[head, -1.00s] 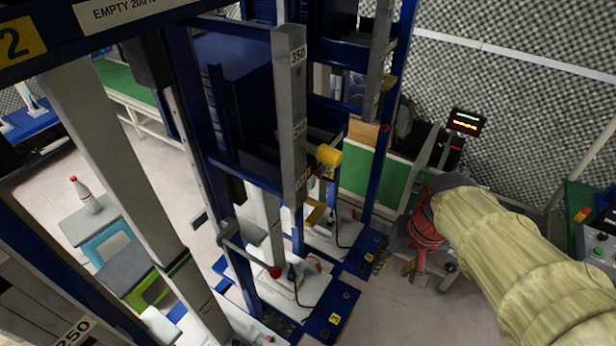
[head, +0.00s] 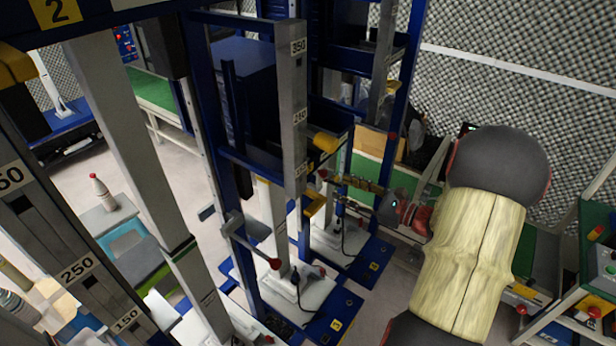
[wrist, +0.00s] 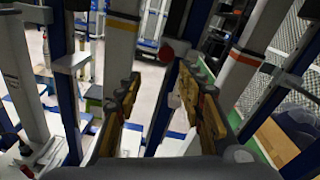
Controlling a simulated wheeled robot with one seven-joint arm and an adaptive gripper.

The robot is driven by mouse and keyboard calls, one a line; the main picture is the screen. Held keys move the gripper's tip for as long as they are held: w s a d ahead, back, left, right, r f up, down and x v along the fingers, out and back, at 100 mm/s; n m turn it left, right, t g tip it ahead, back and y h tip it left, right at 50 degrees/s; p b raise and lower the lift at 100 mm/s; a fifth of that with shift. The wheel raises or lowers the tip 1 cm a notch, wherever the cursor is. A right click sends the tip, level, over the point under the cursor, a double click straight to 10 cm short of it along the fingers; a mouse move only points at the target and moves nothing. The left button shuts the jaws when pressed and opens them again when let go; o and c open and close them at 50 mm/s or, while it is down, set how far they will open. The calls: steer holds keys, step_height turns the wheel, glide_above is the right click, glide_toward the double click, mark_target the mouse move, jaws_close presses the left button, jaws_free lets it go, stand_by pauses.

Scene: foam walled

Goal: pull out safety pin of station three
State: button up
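Station three has a blue base plate marked 3 (head: 336,324) and a grey column (head: 294,110) with a height scale. A yellow knob (head: 325,142) sticks out from the column. Below it, a small red ball knob (head: 323,174) shows close to my fingertips; I cannot tell for sure that it is the safety pin. My gripper (head: 345,182) points left toward the column. In the wrist view my gripper (wrist: 165,95) is open and empty, its fingers well apart. A red ball (wrist: 167,55) shows beyond and between the fingertips, apparently not touched.
A lower lever with a red ball (head: 275,263) stands off station three's frame. A yellow bracket (head: 315,206) sits just below my gripper. Another station (head: 373,266) stands behind, close to my arm. A column marked 250 (head: 76,270) is at left.

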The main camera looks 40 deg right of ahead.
mark_target(327, 176)
steer(key=shift+m+t, duration=0.3)
steer(key=x, duration=0.2)
steer(key=r+b+x, duration=0.1)
steer(key=x, duration=0.2)
steer(key=b+x, duration=0.1)
steer(key=x, duration=0.2)
steer(key=shift+d+r, duration=0.25)
steer(key=shift+r, duration=0.05)
steer(key=shift+c, duration=0.6)
jaws_close()
